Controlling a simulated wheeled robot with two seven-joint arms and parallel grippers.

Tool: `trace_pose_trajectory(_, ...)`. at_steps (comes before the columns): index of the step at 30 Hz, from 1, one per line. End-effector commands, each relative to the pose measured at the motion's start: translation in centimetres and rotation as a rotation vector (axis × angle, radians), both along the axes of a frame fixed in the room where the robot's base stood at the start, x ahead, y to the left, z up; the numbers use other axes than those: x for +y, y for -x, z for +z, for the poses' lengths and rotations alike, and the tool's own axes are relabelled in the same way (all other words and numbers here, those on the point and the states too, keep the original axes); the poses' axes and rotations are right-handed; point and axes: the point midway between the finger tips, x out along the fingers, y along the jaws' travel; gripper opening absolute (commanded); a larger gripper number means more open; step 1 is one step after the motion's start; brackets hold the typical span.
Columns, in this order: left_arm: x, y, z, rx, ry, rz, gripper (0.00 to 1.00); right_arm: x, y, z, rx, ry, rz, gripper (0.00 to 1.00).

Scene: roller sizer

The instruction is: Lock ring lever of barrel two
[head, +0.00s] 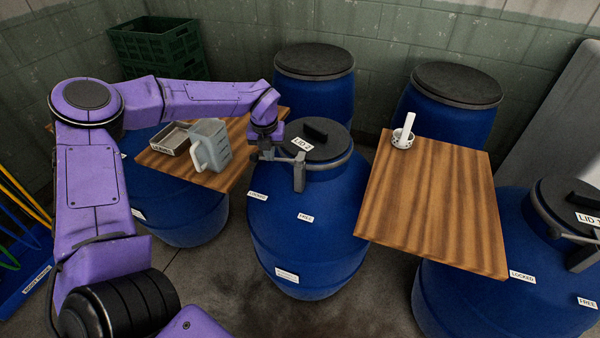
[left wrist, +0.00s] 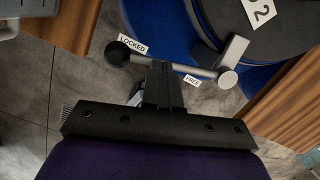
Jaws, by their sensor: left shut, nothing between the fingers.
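Barrel two (head: 300,240) is blue and stands upright in the middle, with a black lid (head: 325,145) marked LID 2. Its ring lever (head: 299,178) sits at the front of the rim. In the left wrist view the lever (left wrist: 205,73) runs from its pivot to a black knob (left wrist: 118,53) beside the LOCKED label (left wrist: 133,44). The rod passes near the FREE label (left wrist: 192,81). My left gripper (head: 266,150) is shut and empty. Its fingertips (left wrist: 163,68) are at the rod between knob and pivot; contact is unclear. My right gripper is out of view.
Another board (head: 225,178) at left carries a grey jug (head: 212,146) and a tray (head: 168,139). Other blue barrels stand behind and at right. Green crates (head: 157,45) are at back left.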

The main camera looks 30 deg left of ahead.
Motion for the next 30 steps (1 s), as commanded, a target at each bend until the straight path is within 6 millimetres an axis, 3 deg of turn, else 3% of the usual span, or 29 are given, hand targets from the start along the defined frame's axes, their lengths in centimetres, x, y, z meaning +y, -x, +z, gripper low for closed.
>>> trace_pose_trajectory(24,0.4,-0.2,-0.2,0.004,0.001,0.002,0.00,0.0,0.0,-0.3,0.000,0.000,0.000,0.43)
trace_pose_trajectory(30,-0.9,0.3,1.1,0.003,0.002,-0.011,0.00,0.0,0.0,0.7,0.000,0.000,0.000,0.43)
